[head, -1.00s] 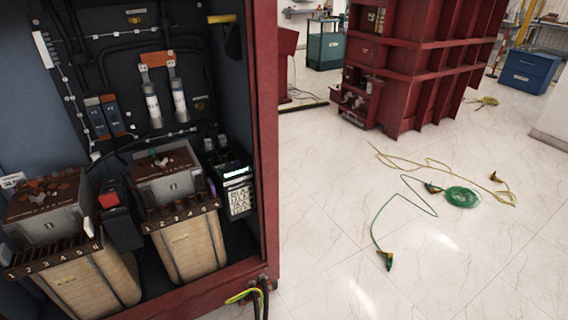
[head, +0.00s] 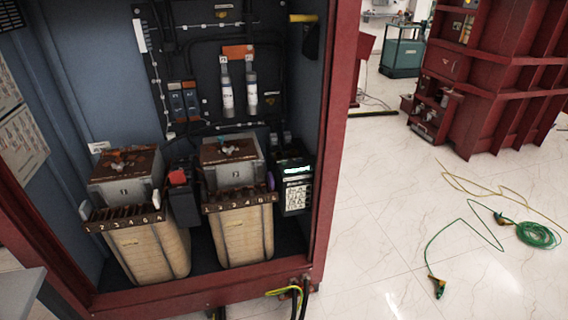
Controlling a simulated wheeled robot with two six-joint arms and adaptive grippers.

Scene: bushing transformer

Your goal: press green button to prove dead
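No green button can be made out in the head view. A dark device with a lit display and a pale keypad (head: 297,188) stands at the right inside the open red cabinet (head: 341,130). A black box with a red top (head: 178,178) sits between the two transformer units. The left transformer unit (head: 148,250) and right transformer unit (head: 243,235) have tan bodies and numbered terminal rows. Neither of my grippers shows in the head view.
Two white fuse cylinders (head: 227,95) hang on the cabinet's back panel. A green cable coil (head: 537,235) and a clamp (head: 437,287) lie on the floor to the right. A second red structure (head: 490,90) stands behind. A grey surface (head: 18,292) is at lower left.

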